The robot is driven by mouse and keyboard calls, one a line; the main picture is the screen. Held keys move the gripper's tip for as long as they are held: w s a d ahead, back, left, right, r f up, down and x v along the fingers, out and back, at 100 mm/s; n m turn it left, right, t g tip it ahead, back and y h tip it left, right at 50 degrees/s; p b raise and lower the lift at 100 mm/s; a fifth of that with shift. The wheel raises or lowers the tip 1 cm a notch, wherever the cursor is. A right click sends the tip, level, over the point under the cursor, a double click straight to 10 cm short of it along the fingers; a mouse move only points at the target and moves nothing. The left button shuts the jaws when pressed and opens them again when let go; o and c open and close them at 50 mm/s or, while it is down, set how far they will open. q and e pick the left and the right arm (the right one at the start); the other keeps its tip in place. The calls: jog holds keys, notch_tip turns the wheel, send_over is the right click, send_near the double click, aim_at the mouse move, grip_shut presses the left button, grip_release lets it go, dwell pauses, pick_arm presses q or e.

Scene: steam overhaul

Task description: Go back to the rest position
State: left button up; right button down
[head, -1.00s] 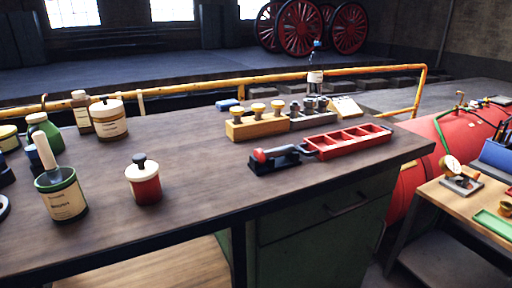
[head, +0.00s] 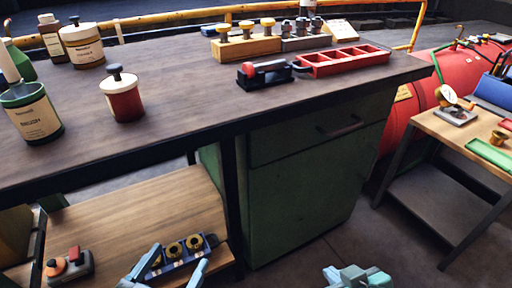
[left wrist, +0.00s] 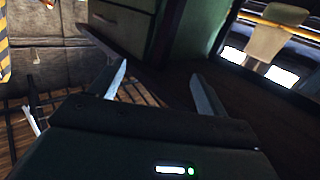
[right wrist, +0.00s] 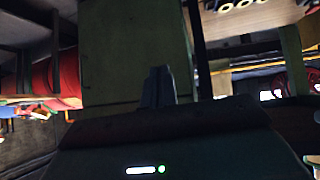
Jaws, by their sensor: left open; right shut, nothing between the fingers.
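My left gripper (head: 172,270) is at the bottom of the head view, in front of the lower shelf, with its fingers apart and nothing between them. It also shows open in the left wrist view (left wrist: 160,82). My right gripper (head: 356,274) is at the bottom edge, further right, in front of the green cabinet and above the floor. In the right wrist view its fingers (right wrist: 157,85) are together and empty.
The dark workbench (head: 180,100) carries a red tray (head: 345,62), a wooden block with knobs (head: 245,46), a red jar (head: 123,96) and a brush pot (head: 32,112). The lower shelf (head: 135,215) holds a rack with brass rings (head: 175,252). A small side table (head: 455,130) stands right.

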pick_arm(q)
jog(key=d+f+m+t+h+b, duration=0.2)
jog(key=d+f+m+h+b, duration=0.3)
jog(key=b, duration=0.8)
pick_arm(e)
jog(key=a+r+n+t+y, duration=0.2)
jog(key=a+n+t+y, duration=0.1)
jog(key=a+t+y, duration=0.5)
pick_arm(q)
jog(key=a+r+n+g+y+p, duration=0.2)
jog(key=r+p, duration=0.3)
jog(key=p, duration=1.4)
jog(key=s+a+r+n+g+y+p, duration=0.1)
jog(key=a+r+n+g+y+p, duration=0.2)
jog(key=p, duration=1.7)
notch_tip(320, 180, up, 3)
jog(key=shift+a+n+g+y+p, duration=0.3)
jog(key=shift+a+g+y, duration=0.5)
jog(key=shift+g+y, duration=0.4)
pick_arm(e)
jog(key=d+r+m+g+h, duration=0.1)
jog(key=d+r+g+h, duration=0.2)
jog(key=r, duration=0.2)
jog(key=s+d+r+m+g+h, duration=0.1)
jog(key=d+r+m+g+h, duration=0.1)
jog(key=r, duration=0.4)
jog(key=shift+s+d+r+g+h, duration=0.15)
jog(key=shift+d+r+g+h, duration=0.2)
jog(key=shift+g+h, duration=0.55)
